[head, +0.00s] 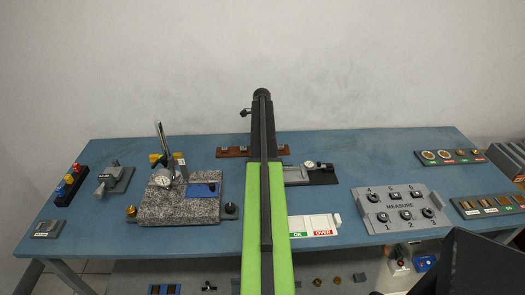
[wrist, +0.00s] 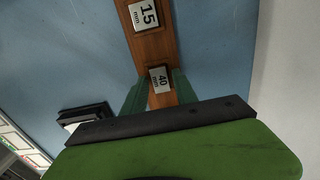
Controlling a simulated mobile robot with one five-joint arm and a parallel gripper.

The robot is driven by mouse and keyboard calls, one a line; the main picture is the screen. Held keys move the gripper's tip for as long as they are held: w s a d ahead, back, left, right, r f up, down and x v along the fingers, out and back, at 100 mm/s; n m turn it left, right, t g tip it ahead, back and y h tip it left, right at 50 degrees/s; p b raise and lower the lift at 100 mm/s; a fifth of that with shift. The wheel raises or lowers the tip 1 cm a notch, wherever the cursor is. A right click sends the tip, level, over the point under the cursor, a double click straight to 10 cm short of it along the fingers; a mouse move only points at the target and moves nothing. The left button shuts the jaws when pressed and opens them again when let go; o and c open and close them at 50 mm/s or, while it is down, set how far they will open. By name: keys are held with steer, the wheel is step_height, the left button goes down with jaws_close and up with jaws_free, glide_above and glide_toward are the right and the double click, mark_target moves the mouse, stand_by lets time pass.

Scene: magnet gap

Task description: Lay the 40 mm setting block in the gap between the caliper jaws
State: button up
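The 40 mm setting block (wrist: 160,79) is a small silver block with a "40 mm" label, on a brown wooden rack (wrist: 152,45). My gripper (wrist: 160,82) has its green fingers on either side of this block in the wrist view. They look spread, but whether they touch it is unclear. In the head view my arm hides the gripper and part of the rack (head: 232,153). A dark plate with a dial and a grey piece (head: 321,176), possibly the caliper, lies right of my arm. Its jaws and gap cannot be made out.
A 15 mm block (wrist: 145,15) sits farther along the rack. A granite plate (head: 180,209) with a dial stand is left of my arm. A grey MEASURE panel (head: 399,208) and a white OK/OVER card (head: 312,225) are to the right. Blue table (head: 365,150) shows bare behind the panel.

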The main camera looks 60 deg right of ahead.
jaws_close()
step_height(320, 180, up, 5)
steer(key=p, duration=0.5)
steer(key=shift+r, duration=0.1)
